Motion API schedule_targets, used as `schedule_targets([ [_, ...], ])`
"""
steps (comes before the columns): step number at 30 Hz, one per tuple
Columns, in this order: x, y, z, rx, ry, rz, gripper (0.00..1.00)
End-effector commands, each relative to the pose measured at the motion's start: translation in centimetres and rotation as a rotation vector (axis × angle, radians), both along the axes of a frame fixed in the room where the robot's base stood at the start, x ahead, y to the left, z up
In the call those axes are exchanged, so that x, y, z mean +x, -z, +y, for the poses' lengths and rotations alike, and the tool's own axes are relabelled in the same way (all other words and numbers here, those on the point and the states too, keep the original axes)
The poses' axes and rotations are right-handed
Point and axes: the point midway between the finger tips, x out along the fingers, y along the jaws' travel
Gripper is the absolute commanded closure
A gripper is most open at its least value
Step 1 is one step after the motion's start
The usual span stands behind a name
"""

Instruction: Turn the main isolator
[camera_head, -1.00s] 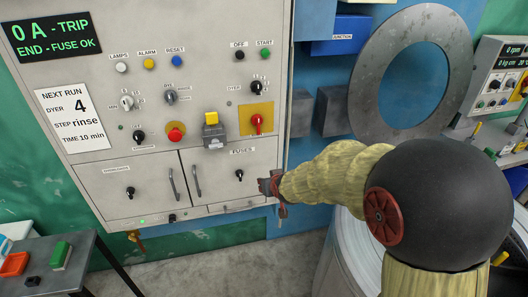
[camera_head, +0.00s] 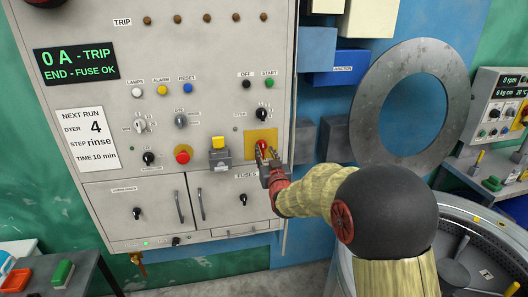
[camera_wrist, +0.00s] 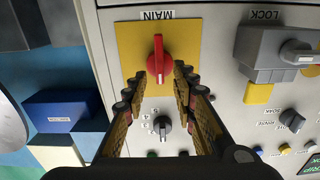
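The main isolator is a red rotary handle (camera_head: 261,150) on a yellow plate (camera_head: 262,136) on the grey cabinet. In the wrist view, which is upside down, the red handle (camera_wrist: 159,57) stands upright in the picture under the label MAIN. My gripper (camera_head: 267,163) is at the front of the isolator and partly hides the handle's lower part in the head view. In the wrist view my gripper (camera_wrist: 160,74) has its two fingers apart, one on each side of the handle's narrow end. A gap shows beside the handle; contact is not clear.
A grey lock block with a yellow tab (camera_head: 218,143) sits left of the isolator. A black dial (camera_head: 262,113) is above it. Fuse cabinet doors with a handle (camera_head: 201,204) are below. A blue junction box (camera_head: 343,75) and a large grey ring (camera_head: 365,105) stand to the right.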

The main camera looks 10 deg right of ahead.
Motion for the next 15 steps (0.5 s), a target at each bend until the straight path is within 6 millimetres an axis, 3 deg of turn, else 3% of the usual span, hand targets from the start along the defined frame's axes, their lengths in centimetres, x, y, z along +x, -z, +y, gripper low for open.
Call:
schedule_targets([
  [6, 2.0, 0.0, 0.0, 0.000, 0.000, 0.000, 0.73],
  [15, 2.4, 0.0, 0.0, 0.000, 0.000, 0.001, 0.73],
])
